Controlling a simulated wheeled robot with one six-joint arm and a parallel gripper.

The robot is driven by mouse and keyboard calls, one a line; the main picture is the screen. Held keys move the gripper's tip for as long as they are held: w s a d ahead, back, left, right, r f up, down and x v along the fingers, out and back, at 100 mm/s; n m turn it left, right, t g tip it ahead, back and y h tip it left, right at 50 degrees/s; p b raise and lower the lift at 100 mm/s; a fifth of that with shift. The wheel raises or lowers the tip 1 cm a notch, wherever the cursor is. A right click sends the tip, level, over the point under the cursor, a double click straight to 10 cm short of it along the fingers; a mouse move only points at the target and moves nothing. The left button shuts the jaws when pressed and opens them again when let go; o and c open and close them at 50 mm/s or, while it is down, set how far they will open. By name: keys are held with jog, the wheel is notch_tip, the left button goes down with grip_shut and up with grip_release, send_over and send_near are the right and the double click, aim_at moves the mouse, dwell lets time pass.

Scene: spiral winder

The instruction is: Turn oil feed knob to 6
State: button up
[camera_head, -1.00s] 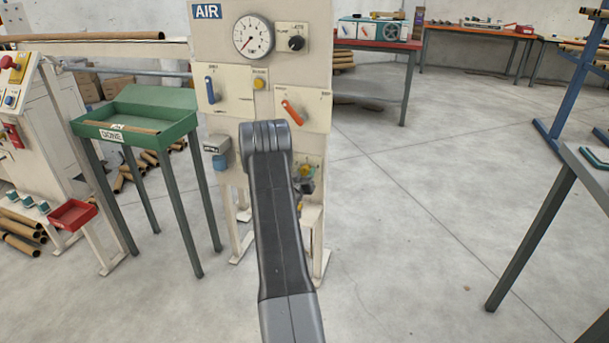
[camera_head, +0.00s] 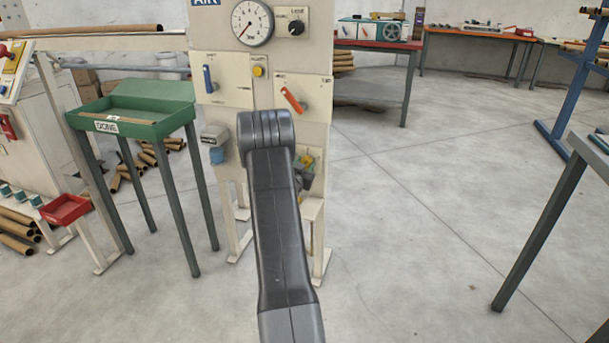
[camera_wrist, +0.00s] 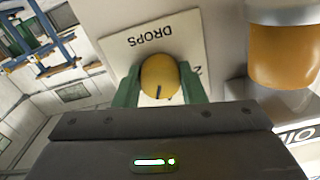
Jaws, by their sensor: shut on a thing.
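The oil feed knob (camera_wrist: 159,76) is round and yellow with a dark pointer line. It sits on a white plate (camera_wrist: 140,42) marked DROPS, upside down in the wrist view. A digit that looks like 2 shows beside the right finger; the other scale marks are hidden. My gripper (camera_wrist: 160,85) has its green fingers on both sides of the knob and is shut on it. In the head view my arm covers most of the knob area on the panel (camera_head: 233,118), so the pointer's setting cannot be read there.
An amber oil cup (camera_wrist: 283,52) stands close to the right of my gripper in the wrist view. Orange (camera_head: 293,99) and blue (camera_head: 208,78) levers are above my arm. A green DONE tray (camera_head: 150,131) stands left. Open floor lies to the right.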

jog(key=m+b, duration=0.8)
jog(key=shift+m, duration=0.4)
dwell(0.4)
jog(key=o, duration=1)
jog(key=p+v, duration=0.2)
jog(key=v, duration=1.2)
jog(key=shift+w, duration=0.2)
